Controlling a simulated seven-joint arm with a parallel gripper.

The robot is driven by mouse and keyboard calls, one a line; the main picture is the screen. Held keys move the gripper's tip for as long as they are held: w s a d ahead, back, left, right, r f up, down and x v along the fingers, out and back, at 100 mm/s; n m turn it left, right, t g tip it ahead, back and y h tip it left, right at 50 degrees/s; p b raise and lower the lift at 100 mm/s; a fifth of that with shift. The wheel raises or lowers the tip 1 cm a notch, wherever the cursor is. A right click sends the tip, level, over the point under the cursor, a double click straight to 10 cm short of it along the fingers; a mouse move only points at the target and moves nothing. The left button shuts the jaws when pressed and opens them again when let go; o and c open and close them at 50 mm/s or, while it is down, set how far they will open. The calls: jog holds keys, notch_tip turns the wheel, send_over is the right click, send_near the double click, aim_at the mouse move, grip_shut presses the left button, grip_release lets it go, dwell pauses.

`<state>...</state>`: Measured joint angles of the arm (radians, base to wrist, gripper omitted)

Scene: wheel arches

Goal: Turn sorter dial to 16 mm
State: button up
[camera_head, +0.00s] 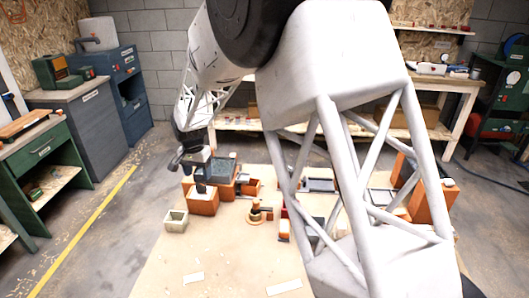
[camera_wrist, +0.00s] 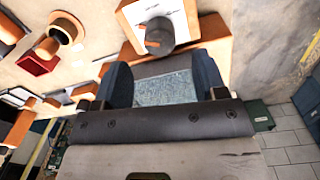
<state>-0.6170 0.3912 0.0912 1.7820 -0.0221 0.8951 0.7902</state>
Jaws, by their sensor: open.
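The sorter dial (camera_wrist: 159,36) is a dark grey round knob with a small orange-brown mark on its near side. It stands on a white plate (camera_wrist: 180,14) on top of an orange-brown box, which also shows in the head view (camera_head: 203,207). The scale markings are too small to read. My gripper (camera_wrist: 162,64) is open, its two dark fingers apart and empty. In the wrist view the dial appears just beyond the fingertips, roughly centred between them; contact cannot be told. In the head view my gripper (camera_head: 199,178) is over the box and covers the dial.
A grey textured panel (camera_wrist: 165,88) shows between the fingers. A pale square cup (camera_head: 176,220) stands left of the box, close to it. A round wooden post (camera_head: 256,209) and several small blocks stand to the right. The front of the table (camera_head: 220,265) is mostly bare.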

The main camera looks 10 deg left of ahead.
jog(key=shift+d+r, duration=0.2)
jog(key=shift+r, duration=0.4)
jog(key=shift+d+r, duration=0.15)
jog(key=shift+r, duration=0.4)
jog(key=s+d+r, duration=0.4)
jog(key=d+r, duration=0.2)
jog(key=d, duration=0.5)
jog(key=s+d+r, duration=0.4)
jog(key=d+r, duration=0.2)
jog(key=d, duration=0.5)
jog(key=shift+d+r+n+t, duration=0.15)
jog(key=shift+d+n+t, duration=0.15)
jog(key=shift+d+t, duration=0.1)
jog(key=shift+s+d, duration=0.1)
jog(key=shift+s, duration=0.05)
jog(key=s+d+r, duration=0.4)
jog(key=s+d, duration=0.9)
jog(key=d, duration=0.2)
jog(key=s+d+f+t, duration=0.1)
jog(key=s+d, duration=0.4)
jog(key=s, duration=0.3)
jog(key=s+d+f+n, duration=0.1)
jog(key=s+d, duration=0.4)
jog(key=s, duration=0.4)
jog(key=shift+s+t, duration=0.3)
jog(key=shift+t, duration=0.1)
